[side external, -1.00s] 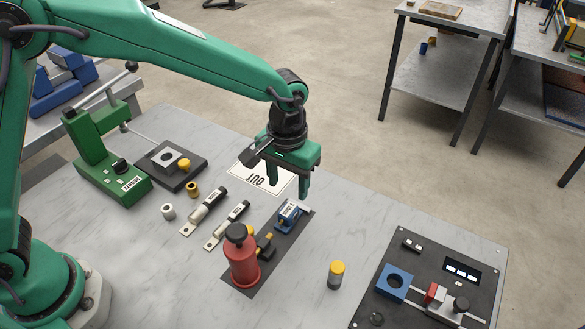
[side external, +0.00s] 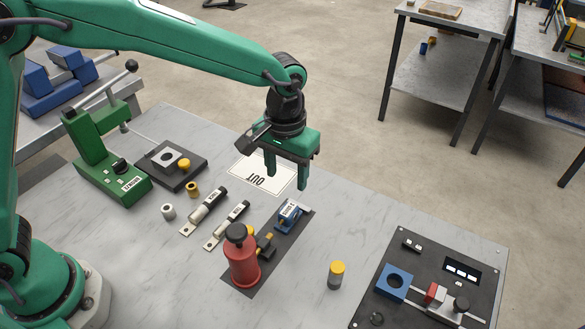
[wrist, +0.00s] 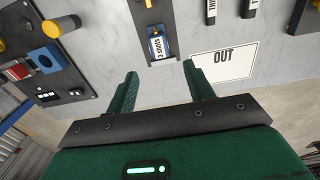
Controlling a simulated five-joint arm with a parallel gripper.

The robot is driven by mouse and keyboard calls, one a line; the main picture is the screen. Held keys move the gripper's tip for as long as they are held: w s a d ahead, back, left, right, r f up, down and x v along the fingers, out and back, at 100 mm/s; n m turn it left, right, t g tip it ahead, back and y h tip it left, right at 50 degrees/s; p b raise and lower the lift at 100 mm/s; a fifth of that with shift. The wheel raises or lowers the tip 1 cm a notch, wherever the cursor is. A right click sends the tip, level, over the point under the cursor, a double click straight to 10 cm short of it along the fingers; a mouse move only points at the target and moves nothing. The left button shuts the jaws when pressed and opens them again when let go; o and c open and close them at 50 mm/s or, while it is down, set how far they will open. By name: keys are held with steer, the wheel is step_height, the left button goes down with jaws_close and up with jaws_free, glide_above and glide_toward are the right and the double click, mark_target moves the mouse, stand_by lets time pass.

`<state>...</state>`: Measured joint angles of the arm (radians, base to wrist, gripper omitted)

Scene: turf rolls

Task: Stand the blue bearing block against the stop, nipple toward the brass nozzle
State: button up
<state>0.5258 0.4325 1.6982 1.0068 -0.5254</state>
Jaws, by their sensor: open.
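The blue bearing block (side external: 290,214) sits on the far end of a dark strip (side external: 305,217), with a white label on it. In the wrist view the blue block (wrist: 159,46) shows a label that seems to read "3 SHOTS". The red pump (side external: 243,258) stands at the strip's near end; a brass-coloured nozzle (side external: 268,237) by a dark block points toward the blue block. The nipple and the contact with a stop are too small to tell. My gripper (side external: 287,182) is open and empty, above and apart from the block; both fingers also show in the wrist view (wrist: 160,71).
The white OUT card (side external: 242,170) lies behind the strip. Two labelled tools (side external: 206,208) lie left of it. A yellow-capped cylinder (side external: 336,274) stands to the right, before a dark panel (side external: 400,255) with a blue holed block. A green tensioner (side external: 108,175) stands left.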

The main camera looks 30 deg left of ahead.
steer(key=s+a+r+t, duration=0.1)
steer(key=s+a+r, duration=0.2)
steer(key=a+r, duration=0.45)
steer(key=s+a+r+t, duration=0.4)
steer(key=s+a, duration=1.1)
steer(key=a, duration=0.1)
steer(key=shift+s+a+r+t, duration=0.15)
steer(key=shift+s+r+t, duration=0.05)
steer(key=shift+s+t, duration=0.1)
